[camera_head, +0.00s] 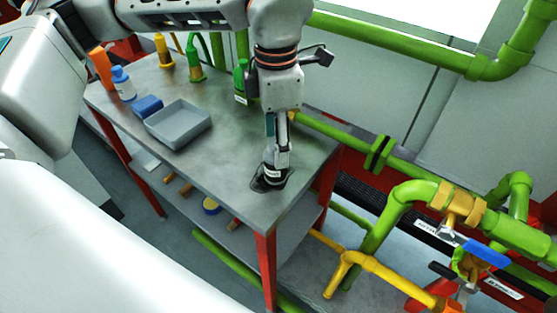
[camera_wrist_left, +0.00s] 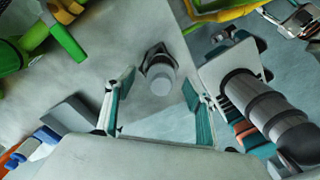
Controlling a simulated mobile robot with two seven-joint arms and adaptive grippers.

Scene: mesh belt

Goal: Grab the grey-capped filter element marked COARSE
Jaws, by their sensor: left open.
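A filter element (camera_head: 272,177) stands near the front right corner of the metal table, on or in a dark holder; the fingers partly hide it in the head view. In the left wrist view its round light grey cap (camera_wrist_left: 158,82) shows from above, with a dark base around it. Its marking cannot be read. My left gripper (camera_head: 276,150) points down just above it. In the left wrist view the open left gripper (camera_wrist_left: 158,108) has its two teal-padded fingers apart, with the cap between and beyond them.
A grey tray (camera_head: 178,124), a blue box (camera_head: 147,106), a blue-capped bottle (camera_head: 122,84) and an orange item (camera_head: 102,68) stand at the table's left. A green bottle (camera_head: 241,82) stands behind my arm. Green pipes (camera_head: 400,205) run right of the table. The middle tabletop is clear.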

